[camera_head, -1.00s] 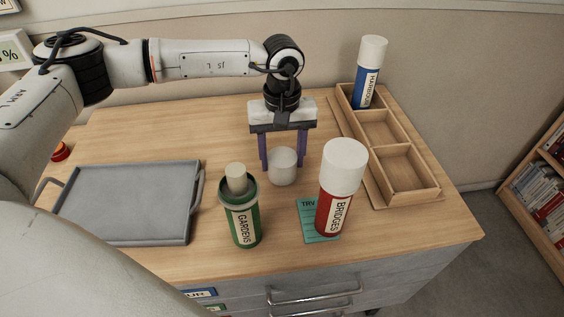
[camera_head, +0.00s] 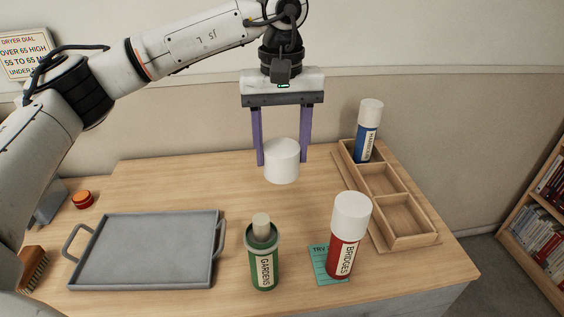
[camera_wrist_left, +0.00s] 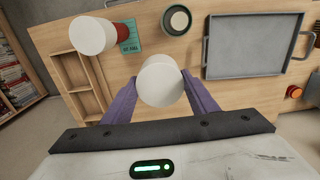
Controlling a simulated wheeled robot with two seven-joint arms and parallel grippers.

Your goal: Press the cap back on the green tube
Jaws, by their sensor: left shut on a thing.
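The green tube (camera_head: 264,262), labelled GARDENS, stands upright and uncapped on the table, with a pale inner roll sticking out of its top. My left gripper (camera_head: 283,158) is shut on a white cap (camera_head: 282,163) and holds it above the table, behind the green tube. The wrist view also shows the cap (camera_wrist_left: 160,82) between the purple fingers, with the green tube (camera_wrist_left: 177,20) seen beyond it from above. My right gripper is in neither view.
A red BRIDGES tube (camera_head: 342,255) with a white cap stands on a teal card (camera_head: 318,266). A wooden tray (camera_head: 408,229) with compartments holds a blue tube (camera_head: 366,142) at the back right. A grey tray (camera_head: 148,252) lies left. A red button (camera_head: 83,199) sits behind it.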

